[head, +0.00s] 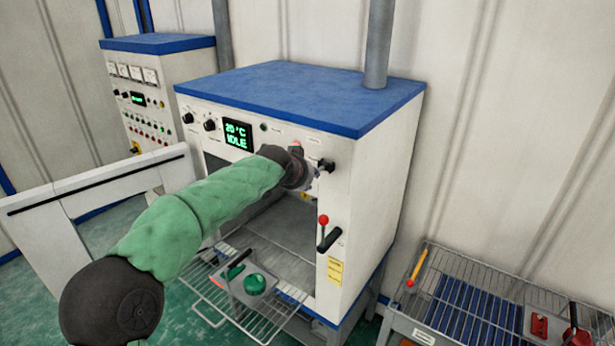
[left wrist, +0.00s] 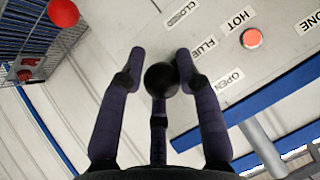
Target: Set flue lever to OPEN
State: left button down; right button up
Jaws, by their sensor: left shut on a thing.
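The flue lever's black ball knob (left wrist: 161,80) sits between the two fingertips of my left gripper (left wrist: 158,72) in the left wrist view. The gripper is shut on it. Behind it, the white panel carries the labels CLOSED (left wrist: 182,12), FLUE (left wrist: 204,47) and OPEN (left wrist: 227,82). The lever's shaft and exact angle are hidden by the knob and fingers. In the head view my left gripper (head: 310,174) is at the upper right of the furnace front, by a black fitting (head: 327,165). My right gripper is not in view.
The furnace (head: 330,120) has its white door (head: 100,187) swung open to the left. A red-knobbed latch lever (head: 323,220) is below my gripper. A wire rack (head: 215,300) juts from the chamber. A cart (head: 470,300) stands at the right. A red HOT lamp (left wrist: 252,38) is near the labels.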

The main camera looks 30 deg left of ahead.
pick_arm(q)
jog(key=r, duration=0.2)
jog(key=shift+w+a+r+t, duration=0.1)
jog(key=shift+a+r+t, duration=0.1)
jog(key=shift+r+t, duration=0.1)
jog(key=shift+w+d+r, duration=0.1)
jog(key=shift+r, duration=0.3)
jog(key=shift+w+r, duration=0.35)
jog(key=shift+r, duration=0.25)
jog(key=c, duration=1)
grip_release()
jog(key=shift+w, duration=0.1)
jog(key=shift+o, duration=0.4)
jog(key=shift+f, duration=0.1)
jog(key=shift+w+f, duration=0.1)
